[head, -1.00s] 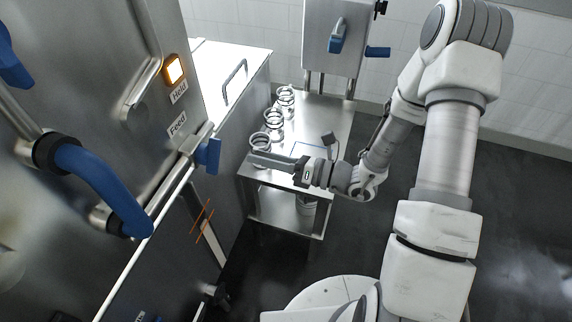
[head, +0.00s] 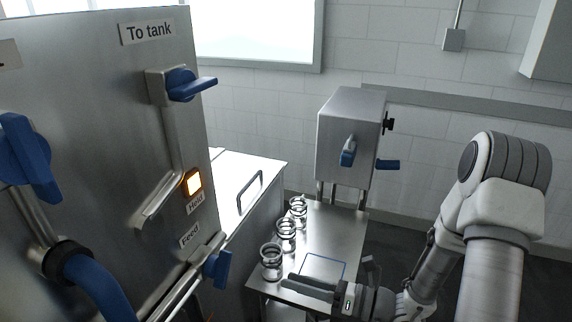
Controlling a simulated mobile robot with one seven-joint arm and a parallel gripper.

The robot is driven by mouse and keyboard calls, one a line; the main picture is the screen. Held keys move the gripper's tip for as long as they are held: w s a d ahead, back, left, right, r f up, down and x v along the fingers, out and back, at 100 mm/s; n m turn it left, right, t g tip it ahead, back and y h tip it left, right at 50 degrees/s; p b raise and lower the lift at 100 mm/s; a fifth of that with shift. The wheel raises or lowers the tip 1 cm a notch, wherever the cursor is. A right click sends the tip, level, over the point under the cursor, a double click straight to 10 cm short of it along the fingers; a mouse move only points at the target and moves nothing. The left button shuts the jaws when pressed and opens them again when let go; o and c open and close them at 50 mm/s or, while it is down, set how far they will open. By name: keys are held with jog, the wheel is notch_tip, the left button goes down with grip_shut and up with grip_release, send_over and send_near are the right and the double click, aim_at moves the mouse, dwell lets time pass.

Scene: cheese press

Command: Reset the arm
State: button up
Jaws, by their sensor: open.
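My gripper (head: 300,288) is at the bottom middle of the head view, at the near edge of the steel table (head: 335,232). Its dark fingers point left, just below the nearest glass jar (head: 271,262). It is open, with nothing seen between the fingers. The gap between them is hard to make out from this angle. My arm comes in from the right and is bent, with its lower part cut off by the frame.
Several glass jars stand in a row along the table's left side. A steel box with blue handles (head: 350,130) stands behind the table. The steel panel (head: 90,130) at left carries blue valve handles (head: 183,85) and a lit lamp (head: 194,183). Dark floor lies at right.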

jog(key=s+a+r+n+g+h, duration=0.1)
jog(key=s+r+n+g+h, duration=0.7)
jog(key=s+n, duration=0.65)
jog(key=d+r+n+t+h, duration=0.6)
jog(key=d+r+n, duration=0.5)
jog(key=n, duration=0.4)
jog(key=shift+w+t+h, duration=0.3)
jog(key=shift+t+h, duration=0.1)
jog(key=shift+h, duration=0.9)
jog(key=shift+d+f, duration=0.1)
